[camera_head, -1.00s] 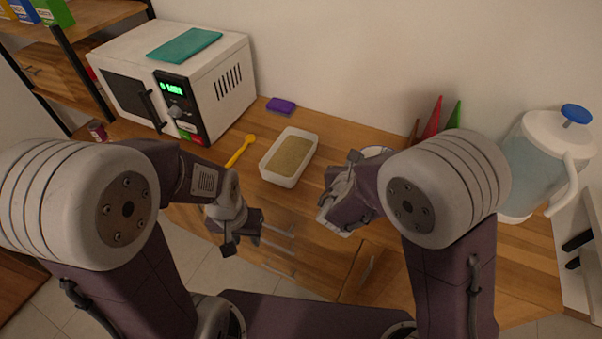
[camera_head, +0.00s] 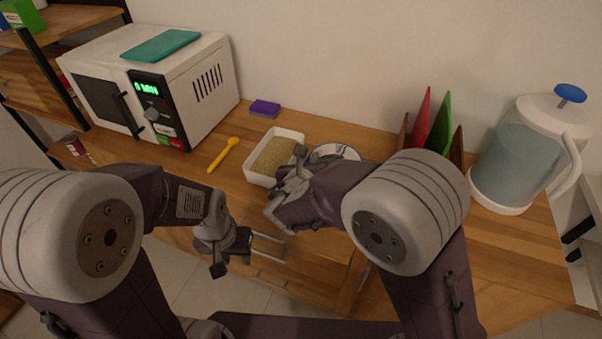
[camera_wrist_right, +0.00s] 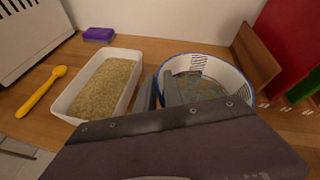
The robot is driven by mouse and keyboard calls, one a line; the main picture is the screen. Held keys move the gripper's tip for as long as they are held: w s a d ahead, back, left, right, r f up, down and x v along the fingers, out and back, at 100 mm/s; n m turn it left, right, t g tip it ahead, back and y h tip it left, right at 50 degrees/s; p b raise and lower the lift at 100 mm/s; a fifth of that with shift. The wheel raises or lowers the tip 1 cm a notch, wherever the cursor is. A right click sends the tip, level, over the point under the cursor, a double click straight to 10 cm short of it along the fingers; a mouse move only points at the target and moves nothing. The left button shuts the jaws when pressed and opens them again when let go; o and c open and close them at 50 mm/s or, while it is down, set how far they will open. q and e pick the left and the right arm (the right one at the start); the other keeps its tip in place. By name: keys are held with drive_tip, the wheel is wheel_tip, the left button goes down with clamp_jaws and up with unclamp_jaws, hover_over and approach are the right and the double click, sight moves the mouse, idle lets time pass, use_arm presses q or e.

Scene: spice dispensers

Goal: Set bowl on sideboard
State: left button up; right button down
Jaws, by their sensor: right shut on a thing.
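The bowl (camera_wrist_right: 243,88), white with a blue rim and blue pattern, is in the right wrist view, just right of the white tub. In the head view the bowl (camera_head: 345,152) shows only partly behind my right arm. My right gripper (camera_wrist_right: 160,92) is shut on the bowl's left wall; in the head view it (camera_head: 291,174) is beside the tub. The sideboard (camera_head: 225,185) is the wooden counter. I cannot tell whether the bowl touches it. My left gripper (camera_head: 232,257) looks open and empty, low in front of the sideboard drawers.
A white tub (camera_head: 258,178) of grainy tan filling stands close left of the bowl. A yellow spoon (camera_head: 222,155), purple sponge (camera_head: 265,108) and white microwave (camera_head: 205,85) are left. Red and green boards (camera_head: 437,122) and a water jug (camera_head: 525,150) stand right.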

drive_tip(key=f, duration=0.1)
drive_tip(key=a+f, duration=0.1)
drive_tip(key=f, duration=0.1)
drive_tip(key=a+f+b, duration=0.1)
drive_tip(key=f, duration=0.1)
drive_tip(key=shift+a+f, duration=0.1)
drive_tip(key=shift+f, duration=0.05)
drive_tip(key=shift+f, duration=0.15)
drive_tip(key=c, duration=1.5)
unclamp_jaws()
drive_tip(key=shift+o, duration=0.2)
